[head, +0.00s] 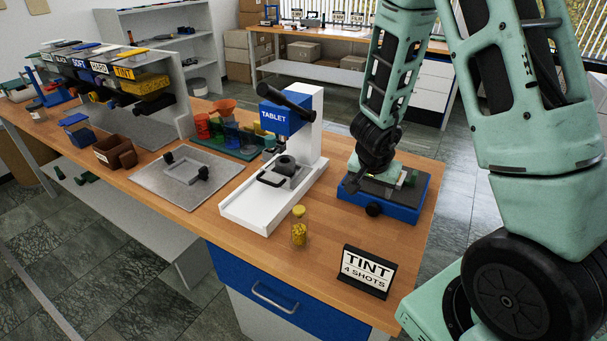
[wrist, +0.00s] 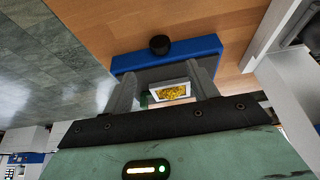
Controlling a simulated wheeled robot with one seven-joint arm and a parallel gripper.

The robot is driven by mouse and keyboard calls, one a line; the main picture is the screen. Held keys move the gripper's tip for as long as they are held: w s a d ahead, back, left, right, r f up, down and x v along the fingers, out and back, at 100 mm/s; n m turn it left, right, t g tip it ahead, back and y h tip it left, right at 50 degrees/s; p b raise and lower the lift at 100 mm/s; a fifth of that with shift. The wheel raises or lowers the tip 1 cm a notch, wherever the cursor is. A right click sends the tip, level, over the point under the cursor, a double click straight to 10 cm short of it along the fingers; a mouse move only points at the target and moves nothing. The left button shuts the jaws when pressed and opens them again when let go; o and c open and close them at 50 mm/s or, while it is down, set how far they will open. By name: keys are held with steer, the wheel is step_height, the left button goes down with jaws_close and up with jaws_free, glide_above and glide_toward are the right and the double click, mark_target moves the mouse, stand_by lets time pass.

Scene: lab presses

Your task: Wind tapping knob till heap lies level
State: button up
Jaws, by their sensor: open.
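The tapping device is a low blue base (head: 400,211) with a dark grey top, at the right end of the wooden bench. Its round black knob (head: 374,209) sticks out of the front side; it also shows in the wrist view (wrist: 159,44). A small white-rimmed dish with a yellow heap (wrist: 174,93) lies on the grey top in the wrist view. My gripper (wrist: 163,74) is open and empty, above the device, its fingers apart on either side of the dish in that view. It is not touching the knob. In the head view my arm partly hides the device.
A white press with a blue TABLET head (head: 273,119) stands left of the device. A jar of yellow pieces (head: 299,228) and a TINT 4 SHOTS sign (head: 367,271) stand near the front edge. A grey plate (head: 168,184) with two black grips lies further left.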

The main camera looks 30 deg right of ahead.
steer(key=p+v, duration=0.3)
steer(key=v, duration=0.3)
steer(key=a+r+n+y+b, duration=0.1)
steer(key=a+n+y, duration=0.1)
steer(key=a, duration=0.7)
steer(key=w+a+r+n+t+y+b, duration=0.1)
steer(key=a+n+y, duration=0.2)
steer(key=a, duration=0.6)
steer(key=shift+r+n, duration=0.35)
steer(key=shift+n, duration=0.45)
